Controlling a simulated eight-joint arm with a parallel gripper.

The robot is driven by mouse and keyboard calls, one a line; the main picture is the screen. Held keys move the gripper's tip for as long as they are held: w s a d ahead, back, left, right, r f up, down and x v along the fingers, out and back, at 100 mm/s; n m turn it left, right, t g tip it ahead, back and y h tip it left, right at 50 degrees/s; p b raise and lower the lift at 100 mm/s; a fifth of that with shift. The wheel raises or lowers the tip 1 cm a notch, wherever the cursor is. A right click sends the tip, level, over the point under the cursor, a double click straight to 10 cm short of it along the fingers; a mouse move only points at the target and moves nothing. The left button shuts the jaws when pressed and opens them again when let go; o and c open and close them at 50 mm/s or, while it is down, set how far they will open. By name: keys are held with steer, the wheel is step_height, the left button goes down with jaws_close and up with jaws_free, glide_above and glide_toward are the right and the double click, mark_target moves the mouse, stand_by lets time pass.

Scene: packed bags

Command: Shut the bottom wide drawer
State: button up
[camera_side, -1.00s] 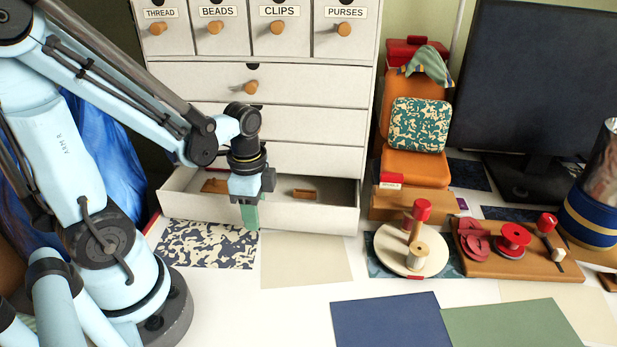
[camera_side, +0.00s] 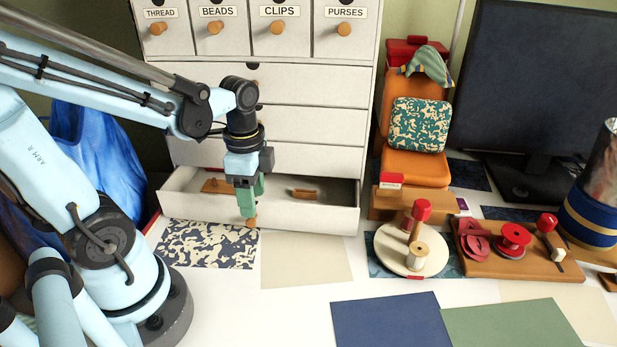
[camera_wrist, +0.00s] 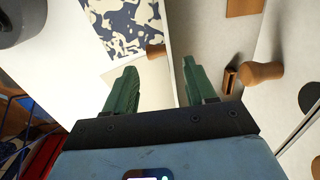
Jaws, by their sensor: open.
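The bottom wide drawer (camera_side: 310,219) of the white cabinet is pulled out, and its inside shows. Its round wooden knob (camera_side: 251,223) is on the front panel, just below my fingertips. My gripper (camera_side: 247,205) is at the drawer front with its green fingers apart and empty. In the wrist view my gripper (camera_wrist: 158,80) straddles the line of the drawer's front panel (camera_wrist: 176,45): one finger is on the outer side, the other over the inside. The knob (camera_wrist: 155,50) shows ahead of the fingers. I cannot tell whether a finger touches the panel.
Brown wooden pieces (camera_side: 305,193) lie in the drawer. A patterned sheet (camera_side: 205,245) and a cream sheet (camera_side: 305,262) lie before it. A round board with spools (camera_side: 413,250) and an orange stack (camera_side: 415,165) stand to the right. The wide drawers above look shut.

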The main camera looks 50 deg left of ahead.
step_height(320, 180, up, 8)
steer(key=shift+f, duration=0.15)
stand_by(0.4)
